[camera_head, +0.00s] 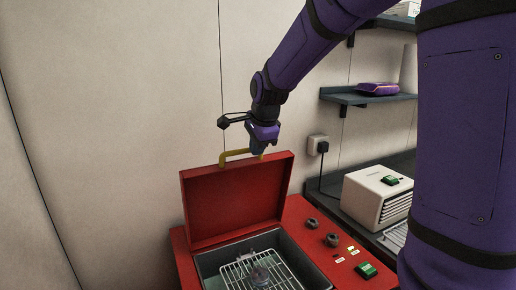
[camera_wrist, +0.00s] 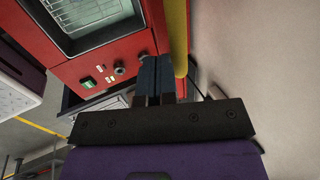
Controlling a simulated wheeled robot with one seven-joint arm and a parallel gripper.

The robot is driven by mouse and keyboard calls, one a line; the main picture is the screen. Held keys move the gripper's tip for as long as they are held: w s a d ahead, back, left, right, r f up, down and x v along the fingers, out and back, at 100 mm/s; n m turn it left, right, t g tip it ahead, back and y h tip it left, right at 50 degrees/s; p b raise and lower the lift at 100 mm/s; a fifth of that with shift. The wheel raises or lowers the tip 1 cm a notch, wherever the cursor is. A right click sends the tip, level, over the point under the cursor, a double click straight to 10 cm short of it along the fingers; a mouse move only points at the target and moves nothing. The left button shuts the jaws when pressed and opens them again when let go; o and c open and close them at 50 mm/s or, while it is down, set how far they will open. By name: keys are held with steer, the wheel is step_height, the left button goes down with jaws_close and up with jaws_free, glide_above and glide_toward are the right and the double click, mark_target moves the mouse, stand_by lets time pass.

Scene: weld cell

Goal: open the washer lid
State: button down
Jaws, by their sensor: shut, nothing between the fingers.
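The red washer (camera_head: 186,267) stands in the lower middle of the head view. Its red lid (camera_head: 232,202) is raised and stands tilted up at the back of the open tub. A yellow handle (camera_head: 237,154) runs along the lid's top edge. My gripper (camera_head: 258,152) is at the right end of the handle, fingers pointing down. In the wrist view the shut fingers (camera_wrist: 153,78) lie beside the yellow handle (camera_wrist: 180,40), with nothing between them; I cannot tell if they touch it.
Knobs (camera_head: 332,239) and a green switch (camera_head: 366,270) sit on the washer's right side. A white slatted box (camera_head: 375,196) stands on the bench to the right. A shelf (camera_head: 366,98) holds a purple case (camera_head: 377,88). The wall (camera_head: 130,120) is close behind the lid.

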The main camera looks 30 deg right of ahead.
steer(key=w+g, duration=0.2)
steer(key=w, duration=1)
steer(key=shift+r+g, duration=0.3)
steer(key=shift+r, duration=0.05)
steer(key=shift+d, duration=0.1)
